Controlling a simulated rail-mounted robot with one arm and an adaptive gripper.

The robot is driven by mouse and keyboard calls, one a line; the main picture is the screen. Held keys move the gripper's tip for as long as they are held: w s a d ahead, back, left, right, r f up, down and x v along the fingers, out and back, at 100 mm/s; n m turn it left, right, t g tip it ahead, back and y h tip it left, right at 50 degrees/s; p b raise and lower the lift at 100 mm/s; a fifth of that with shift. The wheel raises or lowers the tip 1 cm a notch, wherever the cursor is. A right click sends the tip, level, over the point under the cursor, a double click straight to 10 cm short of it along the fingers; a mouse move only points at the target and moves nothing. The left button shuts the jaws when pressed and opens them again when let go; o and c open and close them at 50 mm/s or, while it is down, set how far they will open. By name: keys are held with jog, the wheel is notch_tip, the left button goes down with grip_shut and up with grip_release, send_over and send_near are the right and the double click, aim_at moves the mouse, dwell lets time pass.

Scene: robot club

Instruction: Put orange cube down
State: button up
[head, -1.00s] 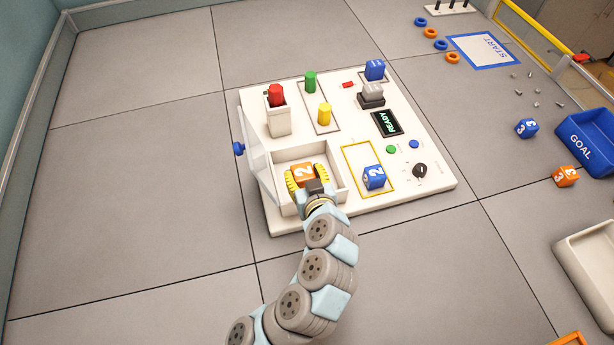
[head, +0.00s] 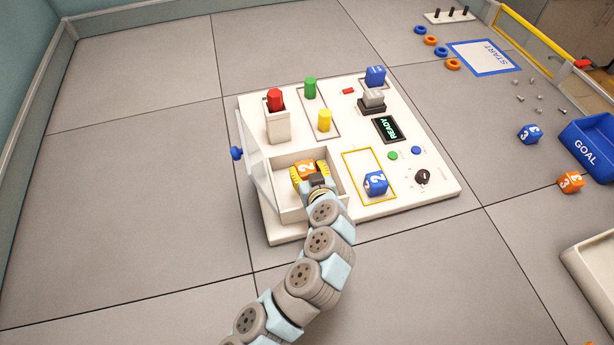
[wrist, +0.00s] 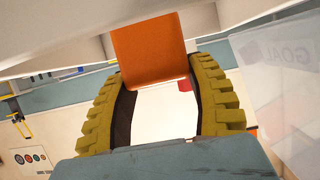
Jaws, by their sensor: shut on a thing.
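The orange cube (head: 306,167), marked with a white 2, is at the open white compartment (head: 287,206) of the board. My gripper (head: 309,172) has its yellow ridged fingers shut on the cube's sides. In the wrist view the cube (wrist: 150,50) sits between the two finger tips, its plain orange face showing. White walls of the compartment are close around it. I cannot tell whether the cube touches the compartment floor. My gripper hides the cube's near side.
A clear panel (head: 256,165) stands at the compartment's left, near a blue knob (head: 237,153). Bare floor lies left.

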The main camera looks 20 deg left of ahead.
notch_tip(320, 180, down, 3)
jog(key=shift+s+r, duration=0.1)
jog(key=shift+s, duration=0.05)
jog(key=shift+b, duration=0.35)
jog(key=shift+f+b, duration=0.3)
jog(key=shift+f, duration=0.1)
jog(key=shift+f, duration=0.2)
jog(key=o, duration=1.1)
jog(key=shift+o, duration=0.2)
jog(key=shift+r, duration=0.1)
